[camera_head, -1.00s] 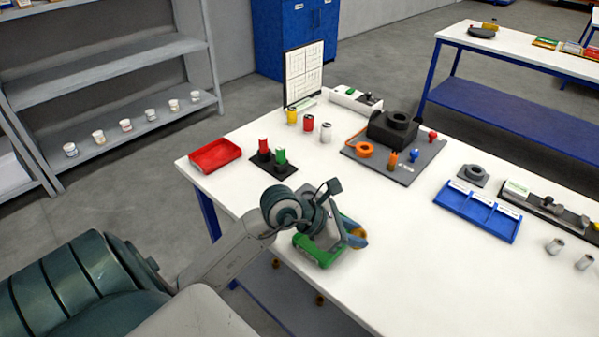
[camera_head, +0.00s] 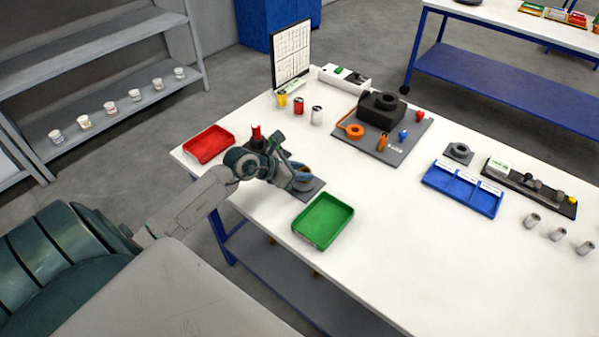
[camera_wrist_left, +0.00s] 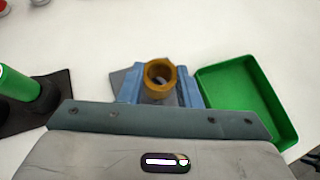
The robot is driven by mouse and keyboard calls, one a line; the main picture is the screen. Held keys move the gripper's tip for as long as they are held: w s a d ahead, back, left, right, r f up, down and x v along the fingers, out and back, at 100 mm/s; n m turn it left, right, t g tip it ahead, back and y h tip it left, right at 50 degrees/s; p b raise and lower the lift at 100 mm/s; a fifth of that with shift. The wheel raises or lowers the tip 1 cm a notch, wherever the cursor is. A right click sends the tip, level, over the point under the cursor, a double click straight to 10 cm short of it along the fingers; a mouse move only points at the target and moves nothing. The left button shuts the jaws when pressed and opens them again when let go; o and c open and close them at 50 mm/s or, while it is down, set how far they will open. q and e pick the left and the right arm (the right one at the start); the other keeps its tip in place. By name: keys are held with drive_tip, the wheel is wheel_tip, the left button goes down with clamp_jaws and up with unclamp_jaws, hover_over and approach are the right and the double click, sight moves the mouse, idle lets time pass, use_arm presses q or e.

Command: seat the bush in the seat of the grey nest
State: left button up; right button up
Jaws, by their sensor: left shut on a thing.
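The bush, a brass-coloured hollow ring (camera_wrist_left: 158,86), is between the blue fingers of my left gripper (camera_head: 301,174), which is shut on it. Its open bore faces the wrist camera. A flat grey plate (camera_head: 315,187) lies on the table under the gripper and looks like the grey nest; it also shows behind the fingers in the left wrist view (camera_wrist_left: 121,79). Its seat is hidden by the gripper and bush. I cannot tell whether the bush touches it. My right gripper is not in view.
A green tray (camera_head: 347,209) stands close to the right of the gripper. A dark stand with red (camera_head: 256,134) and green (camera_wrist_left: 16,84) cylinders is at its left. A red tray (camera_head: 229,151) is farther left. A blue bin (camera_head: 461,205) is far right. The table's front middle is clear.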

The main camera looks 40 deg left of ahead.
use_arm(q)
drive_tip(key=shift+w+a, duration=0.25)
drive_tip(key=shift+w+a+f+p, duration=0.1)
drive_tip(key=shift+w+a+p, duration=0.1)
drive_tip(key=shift+a+p, duration=0.15)
wheel_tip(320, 180, down, 3)
drive_tip(key=shift+r+p, duration=0.15)
drive_tip(key=shift+p, duration=0.45)
drive_tip(key=shift+d+f, duration=0.1)
drive_tip(key=shift+f, duration=0.45)
drive_tip(key=o, duration=1.1)
